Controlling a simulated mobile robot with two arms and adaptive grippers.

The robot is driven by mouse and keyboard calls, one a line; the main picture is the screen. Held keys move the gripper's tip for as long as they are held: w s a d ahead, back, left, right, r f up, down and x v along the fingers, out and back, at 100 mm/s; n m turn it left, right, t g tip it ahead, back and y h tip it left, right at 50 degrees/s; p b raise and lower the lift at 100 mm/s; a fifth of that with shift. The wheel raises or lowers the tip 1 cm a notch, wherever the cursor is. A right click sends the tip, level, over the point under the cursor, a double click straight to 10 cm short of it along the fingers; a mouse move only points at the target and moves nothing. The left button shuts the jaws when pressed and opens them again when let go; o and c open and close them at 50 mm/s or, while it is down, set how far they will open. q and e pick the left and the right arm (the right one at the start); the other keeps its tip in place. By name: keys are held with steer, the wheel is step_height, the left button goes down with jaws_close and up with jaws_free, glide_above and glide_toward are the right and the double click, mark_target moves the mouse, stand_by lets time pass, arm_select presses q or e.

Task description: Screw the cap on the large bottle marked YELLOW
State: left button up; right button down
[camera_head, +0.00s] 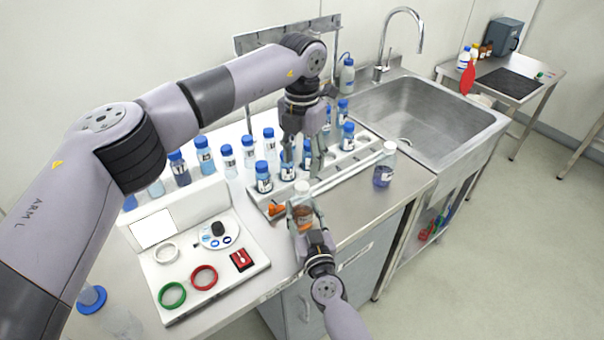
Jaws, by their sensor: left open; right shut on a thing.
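My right gripper (303,217) is shut on a bottle with a pale top and brownish contents (302,196), upright at the front of the rack. Its label is too small to read, so I cannot tell if it says YELLOW. My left gripper (304,163) points down just above and behind that bottle, with its fingers apart. I cannot make out a cap between them. Another bottle, with a white top and dark blue contents (384,174), stands on the counter to the right. A small orange item (276,209) lies at the rack's front left; what it is stays unclear.
A white rack (348,168) holds several blue-capped bottles around my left gripper. A white board (223,275) with coloured rings lies at the front left. A large clear bottle with a blue cap (92,298) stands lower left. The sink (425,110) is at right.

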arm_select(q)
steer(key=shift+r, duration=2.4)
arm_select(e)
steer(key=c, duration=0.8)
jaws_free()
steer(key=shift+s, duration=0.1)
steer(key=v, duration=1.1)
steer(key=shift+s+d, duration=0.2)
steer(key=shift+s, duration=0.2)
